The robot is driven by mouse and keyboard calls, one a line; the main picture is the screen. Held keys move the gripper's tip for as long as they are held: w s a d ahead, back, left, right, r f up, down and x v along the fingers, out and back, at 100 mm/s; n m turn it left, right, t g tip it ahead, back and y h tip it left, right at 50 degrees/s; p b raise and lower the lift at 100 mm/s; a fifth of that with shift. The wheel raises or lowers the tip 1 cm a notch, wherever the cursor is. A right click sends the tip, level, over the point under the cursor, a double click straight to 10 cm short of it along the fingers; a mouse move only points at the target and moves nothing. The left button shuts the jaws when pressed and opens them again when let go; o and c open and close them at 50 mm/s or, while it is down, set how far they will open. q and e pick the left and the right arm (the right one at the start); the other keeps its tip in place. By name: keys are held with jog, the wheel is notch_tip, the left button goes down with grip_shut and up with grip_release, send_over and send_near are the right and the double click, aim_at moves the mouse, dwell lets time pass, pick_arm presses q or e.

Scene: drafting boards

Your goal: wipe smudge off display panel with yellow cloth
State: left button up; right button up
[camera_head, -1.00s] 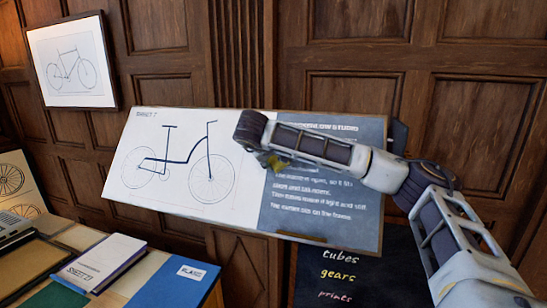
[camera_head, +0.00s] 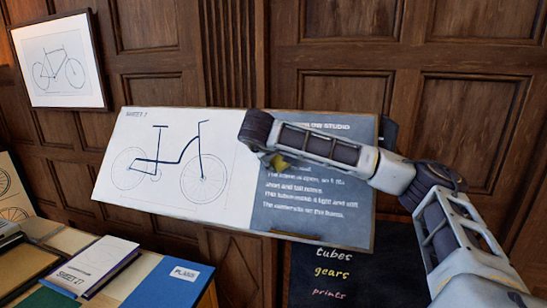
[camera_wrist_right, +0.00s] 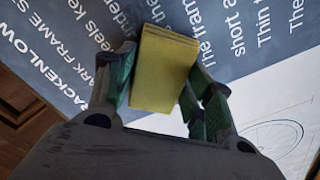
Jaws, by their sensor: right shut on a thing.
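The display panel (camera_head: 225,222) is a tilted board with a bicycle drawing on its white left part and white text on a dark right part. It also shows in the wrist view (camera_wrist_right: 262,88). My right gripper (camera_wrist_right: 160,72) is shut on the yellow cloth (camera_wrist_right: 163,85), a folded pad between its green fingers, over the panel's text area. In the head view a bit of the cloth (camera_head: 279,163) shows below my right gripper (camera_head: 272,160), near the drawing's edge. I cannot tell whether it touches. I see no clear smudge; my arm hides part of the text. My left gripper is out of view.
A table at lower left holds a white-covered book (camera_head: 92,262) and a blue folder (camera_head: 170,282). A framed bicycle picture (camera_head: 60,62) hangs on the wood-panelled wall. A dark sign (camera_head: 335,272) with chalk-like words stands below the panel.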

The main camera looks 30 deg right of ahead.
aim_at(298, 161)
dwell(0.3)
jog(key=shift+s+d+f, duration=0.1)
jog(key=shift+s+d, duration=1.05)
jog(key=shift+s, duration=0.05)
jog(key=shift+s+d, duration=1.1)
jog(key=shift+s, duration=0.2)
jog(key=shift+d, duration=0.1)
jog(key=shift+s+d, duration=1.05)
jog(key=shift+s, duration=0.3)
jog(key=shift+w+a, duration=0.1)
jog(key=shift+w, duration=0.05)
jog(key=shift+w+a, duration=1.05)
jog(key=shift+w, duration=0.15)
